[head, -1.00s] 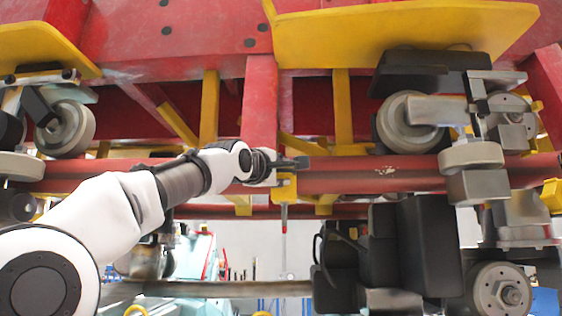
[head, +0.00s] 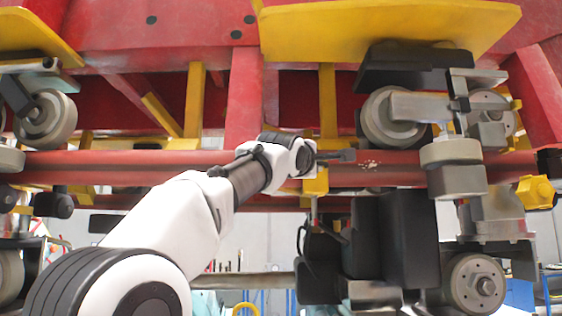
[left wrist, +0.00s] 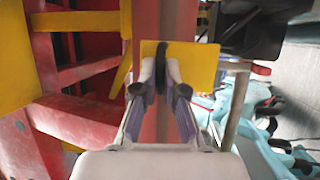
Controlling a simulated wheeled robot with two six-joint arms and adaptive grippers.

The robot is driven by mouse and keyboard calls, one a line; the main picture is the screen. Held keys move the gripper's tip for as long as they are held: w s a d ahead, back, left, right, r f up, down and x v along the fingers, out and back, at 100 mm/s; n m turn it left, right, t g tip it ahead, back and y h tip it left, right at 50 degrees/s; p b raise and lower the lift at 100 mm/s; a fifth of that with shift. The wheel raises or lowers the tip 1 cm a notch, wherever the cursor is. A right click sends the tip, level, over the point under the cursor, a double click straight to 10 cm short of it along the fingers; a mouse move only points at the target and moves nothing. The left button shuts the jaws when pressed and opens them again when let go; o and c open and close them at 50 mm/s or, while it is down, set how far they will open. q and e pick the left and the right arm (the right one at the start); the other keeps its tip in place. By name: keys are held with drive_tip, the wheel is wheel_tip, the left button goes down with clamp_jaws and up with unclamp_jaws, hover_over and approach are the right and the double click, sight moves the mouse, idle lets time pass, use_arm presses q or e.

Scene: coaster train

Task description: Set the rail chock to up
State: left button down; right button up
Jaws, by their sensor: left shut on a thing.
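The rail chock appears to be the yellow block (head: 315,184) at the red rail (head: 400,170), near the middle of the head view. In the left wrist view it looks like a yellow plate (left wrist: 205,66) just beyond the fingers. My left gripper (head: 335,156) is at the rail, right by the block. The left wrist view shows its fingers (left wrist: 162,68) nearly together around a narrow dark part at the yellow plate. The gripper hides part of the block. My right gripper is not in view.
A wheel assembly (head: 392,118) sits on the rail to the right, with black boxes (head: 395,240) below. A yellow panel (head: 390,32) and red beams (head: 243,95) hang above. Another wheel (head: 47,120) is at the left.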

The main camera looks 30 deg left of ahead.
use_arm(q)
drive_tip(key=shift+w+d+r, duration=0.15)
drive_tip(key=shift+w+d, duration=0.05)
drive_tip(key=shift+d, duration=0.2)
drive_tip(key=shift+w+d+r, duration=0.15)
drive_tip(key=shift+d, duration=0.25)
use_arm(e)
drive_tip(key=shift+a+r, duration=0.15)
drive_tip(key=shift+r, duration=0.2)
